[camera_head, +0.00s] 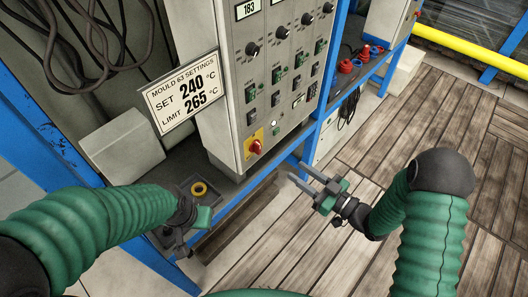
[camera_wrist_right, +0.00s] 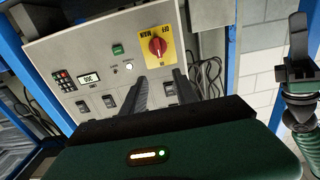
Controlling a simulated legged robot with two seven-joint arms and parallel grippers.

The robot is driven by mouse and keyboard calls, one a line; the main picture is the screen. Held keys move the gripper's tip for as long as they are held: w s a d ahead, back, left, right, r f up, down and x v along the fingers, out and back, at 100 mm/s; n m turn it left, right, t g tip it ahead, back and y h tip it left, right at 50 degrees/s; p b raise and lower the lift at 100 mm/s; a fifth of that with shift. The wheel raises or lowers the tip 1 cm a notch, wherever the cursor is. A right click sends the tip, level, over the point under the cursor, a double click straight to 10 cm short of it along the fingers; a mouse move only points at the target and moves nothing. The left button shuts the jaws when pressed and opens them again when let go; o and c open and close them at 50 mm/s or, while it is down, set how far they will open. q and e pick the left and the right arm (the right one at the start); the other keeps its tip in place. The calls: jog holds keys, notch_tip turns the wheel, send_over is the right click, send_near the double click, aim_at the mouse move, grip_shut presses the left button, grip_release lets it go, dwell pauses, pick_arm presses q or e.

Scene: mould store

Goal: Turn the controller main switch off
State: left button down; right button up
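The main switch (camera_head: 255,146) is a red rotary knob on a yellow plate at the lower corner of the grey controller panel (camera_head: 232,90). In the right wrist view the knob (camera_wrist_right: 158,45) shows close up, with dark lettering on its plate; I cannot read its setting for certain. My right gripper (camera_head: 297,172) is open and empty, to the right of and apart from the switch. In the wrist view its two fingers (camera_wrist_right: 160,75) point toward the switch. My left gripper (camera_head: 190,214) is over the lower shelf at left; its fingers are too unclear to judge.
A sign (camera_head: 184,92) reading set 240 °C, limit 265 °C sticks out from the panel's left. A white indicator (camera_wrist_right: 128,66) is lit near the switch. Blue posts (camera_head: 322,100) frame the cabinet. The wooden floor at right is clear.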

aim_at(260, 145)
jog(key=x, duration=1.4)
jog(key=shift+w+a+b, duration=0.2)
jog(key=shift+a+b, duration=0.1)
jog(key=shift+b, duration=0.1)
grip_shut()
